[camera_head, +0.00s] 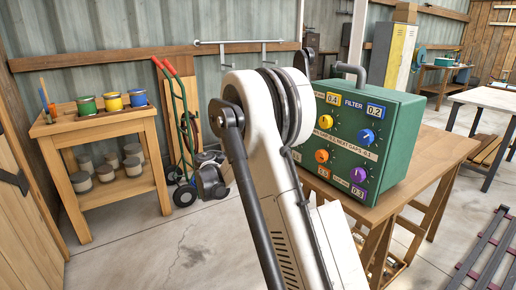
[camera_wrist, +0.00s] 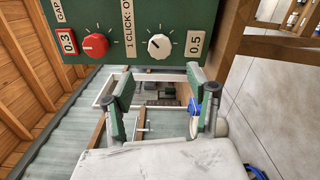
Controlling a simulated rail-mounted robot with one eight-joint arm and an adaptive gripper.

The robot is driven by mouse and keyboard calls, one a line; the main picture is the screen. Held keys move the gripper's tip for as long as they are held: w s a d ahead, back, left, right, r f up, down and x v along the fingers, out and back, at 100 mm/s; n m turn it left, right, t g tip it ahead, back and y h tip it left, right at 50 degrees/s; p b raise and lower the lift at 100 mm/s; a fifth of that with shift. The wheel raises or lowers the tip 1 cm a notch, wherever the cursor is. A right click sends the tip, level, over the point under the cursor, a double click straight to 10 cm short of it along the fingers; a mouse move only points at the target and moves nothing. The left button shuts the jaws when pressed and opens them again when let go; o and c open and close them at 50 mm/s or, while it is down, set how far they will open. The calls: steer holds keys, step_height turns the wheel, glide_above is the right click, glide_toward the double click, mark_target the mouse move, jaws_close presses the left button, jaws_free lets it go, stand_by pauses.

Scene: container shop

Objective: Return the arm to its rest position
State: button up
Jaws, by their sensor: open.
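My arm (camera_head: 275,170) rises through the middle of the head view and covers the left part of the green filter box (camera_head: 365,185). The gripper itself cannot be made out in the head view. In the wrist view my gripper (camera_wrist: 162,88) is open, its two green-padded fingers apart with nothing between them. The green box (camera_wrist: 130,15) fills the top of the wrist view, with a red knob (camera_wrist: 95,45) labelled 0.3 and a white knob (camera_wrist: 159,46) labelled 0.5. The fingertips appear just below these knobs in the picture; I cannot tell how close they are.
The box stands on a wooden table (camera_head: 435,150). A wooden stand (camera_head: 98,118) with paint pots is at the left, and a hand truck (camera_head: 180,130) stands beside it. A dark slatted rack (camera_head: 484,255) lies at lower right. The concrete floor (camera_head: 130,250) at lower left is clear.

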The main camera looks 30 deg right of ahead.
steer(key=shift+r, duration=0.1)
steer(key=s+a+r+t+y+p, duration=0.45)
steer(key=s+a+r+y, duration=0.4)
steer(key=s+a, duration=0.4)
steer(key=s+a+m+t+y+p, duration=0.2)
steer(key=s+a+y+p, duration=0.4)
steer(key=s+a, duration=1.3)
steer(key=s+y, duration=0.3)
steer(key=shift+t, duration=0.35)
steer(key=shift+r+y, duration=0.1)
steer(key=shift+y, duration=0.15)
